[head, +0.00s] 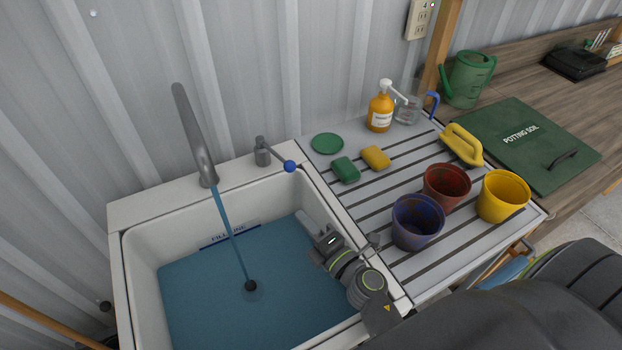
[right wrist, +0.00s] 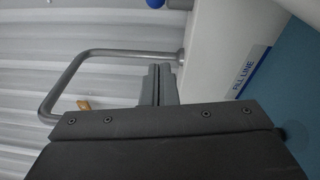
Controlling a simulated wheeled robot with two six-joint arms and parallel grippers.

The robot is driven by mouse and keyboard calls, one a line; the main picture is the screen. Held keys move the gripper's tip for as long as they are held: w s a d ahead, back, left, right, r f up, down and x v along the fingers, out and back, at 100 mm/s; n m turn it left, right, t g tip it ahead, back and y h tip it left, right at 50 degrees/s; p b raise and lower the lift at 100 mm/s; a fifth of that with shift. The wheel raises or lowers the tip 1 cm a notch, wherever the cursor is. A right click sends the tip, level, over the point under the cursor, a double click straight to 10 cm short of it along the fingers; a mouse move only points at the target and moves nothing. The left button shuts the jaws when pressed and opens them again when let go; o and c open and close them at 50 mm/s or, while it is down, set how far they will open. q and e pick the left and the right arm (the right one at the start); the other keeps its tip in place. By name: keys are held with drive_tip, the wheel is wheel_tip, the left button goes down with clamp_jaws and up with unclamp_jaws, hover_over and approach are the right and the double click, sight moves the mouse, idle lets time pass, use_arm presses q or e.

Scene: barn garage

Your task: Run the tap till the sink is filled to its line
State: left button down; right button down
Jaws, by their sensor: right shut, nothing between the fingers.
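The grey tap (head: 195,140) runs a steady stream into the white sink (head: 142,262). Its lever (head: 263,154) points right, with a blue knob (head: 289,166); the knob also shows at the top of the right wrist view (right wrist: 155,3). Blue water (head: 200,300) fills much of the basin. Its back edge lies very close under the fill line label (head: 229,237), which also shows in the right wrist view (right wrist: 247,74). My right gripper (head: 304,220) is shut and empty over the sink's right side, below the lever. My left gripper is out of view.
On the slatted drainboard (head: 330,210) right of the sink stand a blue pot (head: 417,222), a red pot (head: 447,187), a yellow pot (head: 502,196), sponges and a soap bottle (head: 380,112). A corrugated wall (head: 120,100) rises close behind the tap.

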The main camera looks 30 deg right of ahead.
drive_tip(key=w+d+r+p, duration=0.1)
drive_tip(key=w, duration=1)
drive_tip(key=shift+w+n, duration=0.3)
drive_tip(key=d, duration=0.1)
drive_tip(key=d+n+y, duration=0.1)
drive_tip(key=w+d+y, duration=0.1)
drive_tip(key=d, duration=0.1)
drive_tip(key=shift+g, duration=0.4)
drive_tip(key=shift+s, duration=0.1)
